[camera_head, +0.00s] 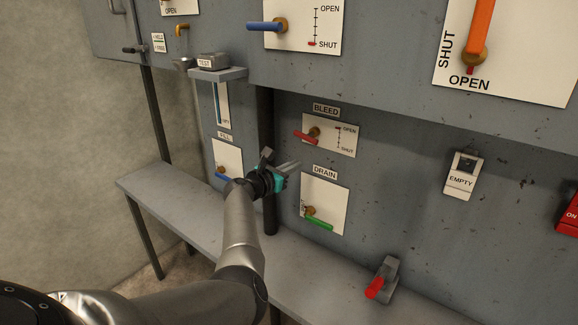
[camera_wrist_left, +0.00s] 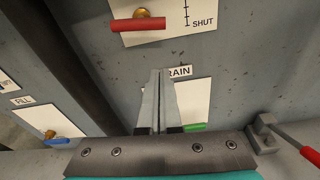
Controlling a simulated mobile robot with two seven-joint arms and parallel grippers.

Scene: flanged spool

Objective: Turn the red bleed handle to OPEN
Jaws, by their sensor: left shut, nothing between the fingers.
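The red bleed handle (camera_head: 305,138) sits on a white plate under the BLEED label (camera_head: 326,110). It points left from its brass hub (camera_head: 314,131), roughly level. OPEN is printed at the top of the plate's scale and SHUT at the bottom. In the left wrist view the red handle (camera_wrist_left: 137,24) is at the top, its hub (camera_wrist_left: 142,13) behind it. My left gripper (camera_head: 296,165) is shut and empty, below the handle and apart from it. In the left wrist view its fingertips (camera_wrist_left: 160,73) cover part of the DRAIN label. My right gripper is not in view.
The green drain handle (camera_head: 319,223) is below, and a blue fill handle (camera_head: 223,177) is left. A dark post (camera_head: 267,120) stands beside my wrist. A grey block with a red lever (camera_head: 375,288) rests on the shelf (camera_head: 310,275). The panel overhangs above.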

